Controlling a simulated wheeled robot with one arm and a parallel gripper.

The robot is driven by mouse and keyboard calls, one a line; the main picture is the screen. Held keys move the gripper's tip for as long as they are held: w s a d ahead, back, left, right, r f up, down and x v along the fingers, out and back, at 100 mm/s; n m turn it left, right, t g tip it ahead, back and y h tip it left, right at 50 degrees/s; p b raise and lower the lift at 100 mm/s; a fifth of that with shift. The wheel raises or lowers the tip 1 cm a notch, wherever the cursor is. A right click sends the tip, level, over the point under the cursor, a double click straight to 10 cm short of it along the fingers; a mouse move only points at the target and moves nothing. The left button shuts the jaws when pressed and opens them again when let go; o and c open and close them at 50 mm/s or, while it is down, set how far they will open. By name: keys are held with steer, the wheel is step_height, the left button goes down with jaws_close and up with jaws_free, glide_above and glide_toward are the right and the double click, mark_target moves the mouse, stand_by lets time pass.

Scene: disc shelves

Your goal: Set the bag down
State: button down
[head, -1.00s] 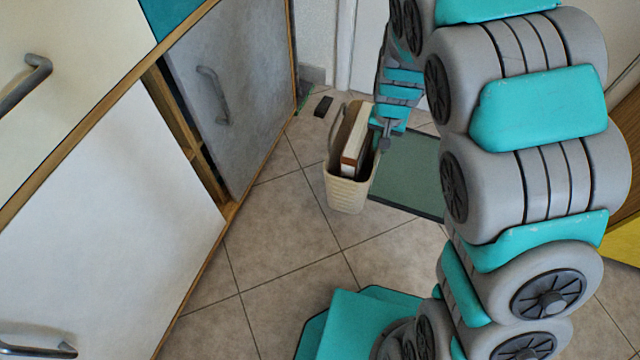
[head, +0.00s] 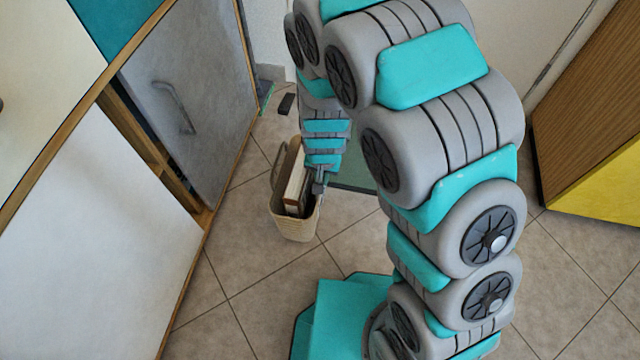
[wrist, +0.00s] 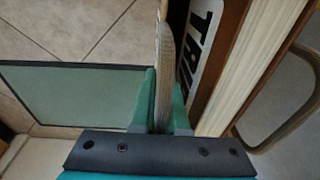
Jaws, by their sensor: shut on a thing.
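The bag (head: 294,229) is a cream, basket-like carrier with books (head: 296,190) inside. It looks upright above or on the tiled floor; I cannot tell whether its base touches. My gripper (head: 318,188) is at the bag's right side in the head view. In the wrist view my gripper (wrist: 164,100) is shut on a thin, pale loop handle (wrist: 164,60) of the bag. Book edges (wrist: 262,50) and a second handle (wrist: 292,95) show to the right. The bag's base is hidden in the wrist view.
A dark-edged green panel (head: 354,176) lies behind my arm, and left of the handle in the wrist view (wrist: 75,95). White and grey cabinets (head: 95,190) line the left. A wood and yellow cabinet (head: 590,130) stands right. A small black item (head: 287,104) lies beyond.

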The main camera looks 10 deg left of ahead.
steer(key=w+a+f, duration=0.4)
steer(key=w+a, duration=0.2)
steer(key=w, duration=0.4)
steer(key=shift+w+f+b, duration=0.25)
steer(key=shift+w+b, duration=0.05)
steer(key=c, duration=0.9)
jaws_free()
